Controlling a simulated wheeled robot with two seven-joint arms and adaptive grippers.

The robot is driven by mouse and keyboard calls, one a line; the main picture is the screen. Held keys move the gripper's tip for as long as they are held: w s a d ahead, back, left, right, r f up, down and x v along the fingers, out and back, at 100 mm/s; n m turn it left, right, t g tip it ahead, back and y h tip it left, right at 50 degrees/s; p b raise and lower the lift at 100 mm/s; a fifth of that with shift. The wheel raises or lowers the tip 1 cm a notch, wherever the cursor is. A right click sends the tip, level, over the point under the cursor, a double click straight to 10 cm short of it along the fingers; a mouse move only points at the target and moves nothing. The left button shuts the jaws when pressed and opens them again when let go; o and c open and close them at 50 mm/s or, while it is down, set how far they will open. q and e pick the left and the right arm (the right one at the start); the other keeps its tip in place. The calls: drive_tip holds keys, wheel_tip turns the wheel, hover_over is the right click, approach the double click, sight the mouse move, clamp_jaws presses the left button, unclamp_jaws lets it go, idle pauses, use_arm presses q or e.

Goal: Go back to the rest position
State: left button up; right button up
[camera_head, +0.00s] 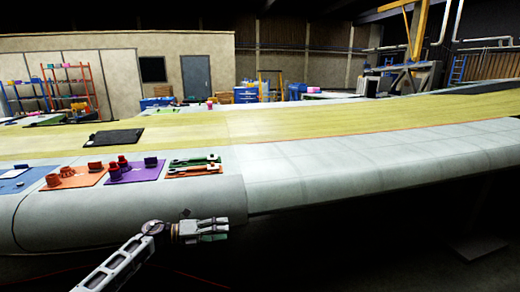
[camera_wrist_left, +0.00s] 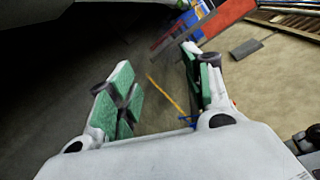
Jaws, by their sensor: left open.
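My left gripper (camera_head: 222,229) is in front of the wing's near edge, below its top surface, with the arm coming up from the lower left. In the left wrist view the gripper (camera_wrist_left: 156,80) shows two fingers with green pads standing apart, and nothing is between them. The floor shows through the gap. My right gripper and arm are in neither view. The large wing (camera_head: 310,160) runs across the head view, pale grey along the front and yellow-green further back.
The dark floor in front of the wing looks clear.

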use_arm(q)
drive_tip(key=a+f+n+t+y, duration=0.35)
drive_tip(key=f+n, duration=0.45)
drive_tip(key=f, duration=0.4)
drive_tip(key=a+f+n+t+y, duration=0.4)
drive_tip(key=f+n, duration=0.4)
drive_tip(key=f, duration=0.4)
drive_tip(key=s+a+f+n+y, duration=0.25)
drive_tip(key=s+f+n, duration=0.35)
drive_tip(key=f, duration=0.4)
drive_tip(key=s+a+f+n+y, duration=0.25)
drive_tip(key=s+f, duration=0.45)
drive_tip(key=f, duration=0.4)
drive_tip(key=s+a+f+n+g+y, duration=0.1)
drive_tip(key=s+a+f+n+g, duration=0.15)
drive_tip(key=s+f, duration=0.6)
drive_tip(key=s+a+f+n+g+y, duration=0.1)
drive_tip(key=s+f+n+g+y, duration=0.15)
drive_tip(key=s+f, duration=0.65)
drive_tip(key=s+d+f+n+g, duration=0.1)
drive_tip(key=s+f+n+g, duration=0.1)
drive_tip(key=s, duration=1.3)
drive_tip(key=s+d+f+n+g, duration=0.1)
drive_tip(key=s+f+n+g, duration=0.2)
drive_tip(key=s, duration=1.2)
drive_tip(key=shift+s+g, duration=0.35)
drive_tip(key=shift+g, duration=0.1)
